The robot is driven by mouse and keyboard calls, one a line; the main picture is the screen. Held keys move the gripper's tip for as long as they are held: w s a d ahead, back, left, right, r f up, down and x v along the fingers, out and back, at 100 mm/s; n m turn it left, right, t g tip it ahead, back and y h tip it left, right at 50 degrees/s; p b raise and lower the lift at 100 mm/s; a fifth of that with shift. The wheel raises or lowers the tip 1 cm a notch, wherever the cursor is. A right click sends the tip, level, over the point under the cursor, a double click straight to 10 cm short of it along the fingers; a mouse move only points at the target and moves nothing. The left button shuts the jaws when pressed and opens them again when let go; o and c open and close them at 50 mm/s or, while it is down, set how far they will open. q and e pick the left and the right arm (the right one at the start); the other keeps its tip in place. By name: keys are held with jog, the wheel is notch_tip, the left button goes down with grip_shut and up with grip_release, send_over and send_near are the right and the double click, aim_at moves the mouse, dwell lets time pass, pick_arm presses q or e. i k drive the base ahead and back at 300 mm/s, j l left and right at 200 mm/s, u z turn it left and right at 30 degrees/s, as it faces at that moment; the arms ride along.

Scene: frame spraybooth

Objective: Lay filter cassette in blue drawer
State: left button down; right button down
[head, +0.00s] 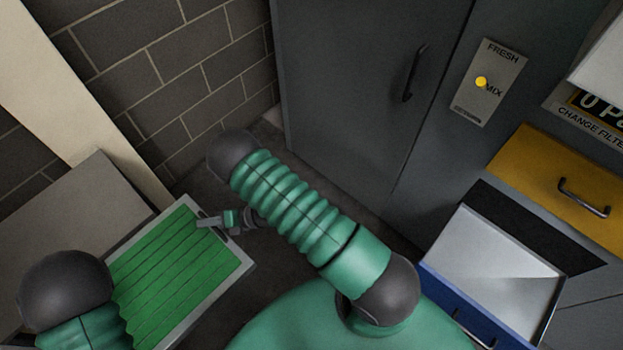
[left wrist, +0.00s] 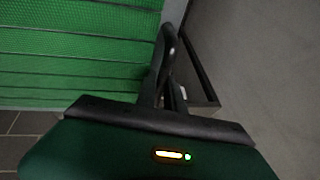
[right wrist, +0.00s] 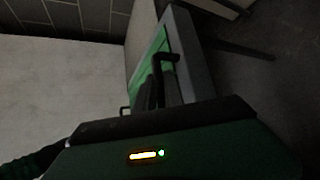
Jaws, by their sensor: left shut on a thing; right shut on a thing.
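The filter cassette (head: 172,262), green pleats in a grey frame, is at the left of the head view, over the edge of a grey surface. It also shows in the left wrist view (left wrist: 70,50) and edge-on in the right wrist view (right wrist: 190,50). My right gripper (head: 210,222) is shut on its far right end. My left gripper (left wrist: 168,75) is shut at the cassette's frame; in the head view my left arm hides it. The blue drawer (head: 462,318) stands open at the lower right, its pale inside empty where visible.
A closed yellow drawer (head: 560,185) with a dark handle is above the blue one. A tall grey cabinet (head: 350,70) fills the back, with a FRESH/MIX dial plate (head: 488,82). A grey flat surface (head: 75,212) and a dark block wall (head: 150,70) are at left.

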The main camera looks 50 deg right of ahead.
aim_at(489, 278)
jog(key=k+z, duration=0.15)
jog(key=k, duration=0.5)
jog(key=z, duration=2.8)
jog(key=k+l, duration=0.5)
jog(key=k, duration=0.25)
jog(key=i+l, duration=0.1)
jog(key=i, duration=1.2)
